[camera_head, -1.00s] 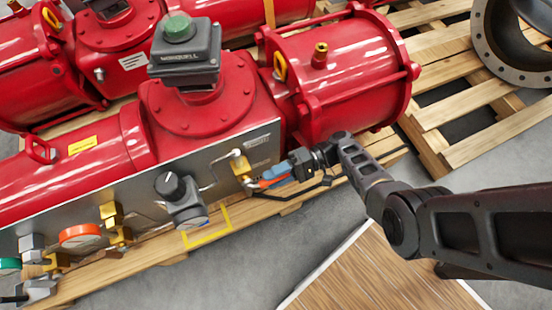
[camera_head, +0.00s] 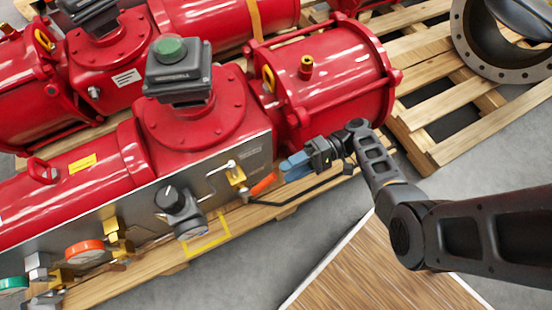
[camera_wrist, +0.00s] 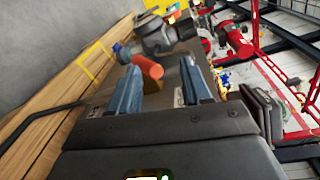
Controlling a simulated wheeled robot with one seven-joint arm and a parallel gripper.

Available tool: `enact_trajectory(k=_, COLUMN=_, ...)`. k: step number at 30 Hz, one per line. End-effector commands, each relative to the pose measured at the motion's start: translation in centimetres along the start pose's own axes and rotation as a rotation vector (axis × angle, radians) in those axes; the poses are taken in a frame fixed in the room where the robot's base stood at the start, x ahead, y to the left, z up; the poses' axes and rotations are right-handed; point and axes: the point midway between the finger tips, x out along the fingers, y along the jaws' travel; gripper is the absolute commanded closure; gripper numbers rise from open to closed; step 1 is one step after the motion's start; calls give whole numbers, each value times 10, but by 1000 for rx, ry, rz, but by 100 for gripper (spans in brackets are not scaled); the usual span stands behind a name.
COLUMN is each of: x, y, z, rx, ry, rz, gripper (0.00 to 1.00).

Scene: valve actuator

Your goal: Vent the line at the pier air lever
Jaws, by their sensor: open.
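The orange lever (camera_head: 263,184) sits on a small brass valve (camera_head: 236,175) at the right end of the grey panel (camera_head: 205,165). My gripper (camera_head: 293,165) is open, with blue fingertips just right of the lever's free end. In the wrist view the orange lever (camera_wrist: 148,66) shows ahead, beyond the tips and between the two fingers (camera_wrist: 160,85). Nothing is seen between the fingers near their bases. The lever and the fingers look apart.
A black knob regulator (camera_head: 178,205) with a gauge and an orange-rimmed gauge (camera_head: 84,251) stand left along the panel. The red actuator (camera_head: 330,90) rises behind my gripper. A black hose (camera_head: 300,190) runs below. A wooden board (camera_head: 380,265) lies in front.

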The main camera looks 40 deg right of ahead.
Motion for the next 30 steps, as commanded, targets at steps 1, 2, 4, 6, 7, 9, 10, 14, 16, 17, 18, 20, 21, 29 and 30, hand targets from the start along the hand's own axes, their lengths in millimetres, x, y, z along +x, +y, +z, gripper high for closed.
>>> enact_trajectory(k=1, x=-10, y=-5, z=3, rx=0, ry=5, rz=1, gripper=52)
enact_trajectory(k=2, x=-15, y=-7, z=4, rx=0, ry=5, rz=0, gripper=52)
enact_trajectory(k=4, x=-26, y=-11, z=8, rx=0, ry=4, rz=0, gripper=52)
enact_trajectory(k=6, x=-36, y=-16, z=12, rx=2, ry=4, rz=0, gripper=52)
enact_trajectory(k=7, x=-36, y=-19, z=11, rx=3, ry=5, rz=-1, gripper=52)
enact_trajectory(k=9, x=-39, y=-20, z=12, rx=5, ry=6, rz=-1, gripper=52)
enact_trajectory(k=10, x=-40, y=-20, z=12, rx=4, ry=7, rz=-1, gripper=52)
enact_trajectory(k=14, x=-46, y=-22, z=13, rx=5, ry=8, rz=-1, gripper=52)
enact_trajectory(k=16, x=-50, y=-23, z=14, rx=4, ry=8, rz=-1, gripper=52)
enact_trajectory(k=17, x=-51, y=-23, z=15, rx=3, ry=7, rz=0, gripper=52)
enact_trajectory(k=18, x=-52, y=-24, z=16, rx=4, ry=5, rz=0, gripper=52)
enact_trajectory(k=20, x=-54, y=-24, z=16, rx=3, ry=5, rz=0, gripper=52)
enact_trajectory(k=21, x=-54, y=-24, z=17, rx=3, ry=3, rz=0, gripper=52)
enact_trajectory(k=29, x=-56, y=-22, z=18, rx=1, ry=1, rz=0, gripper=52)
enact_trajectory(k=30, x=-56, y=-22, z=18, rx=1, ry=1, rz=0, gripper=52)
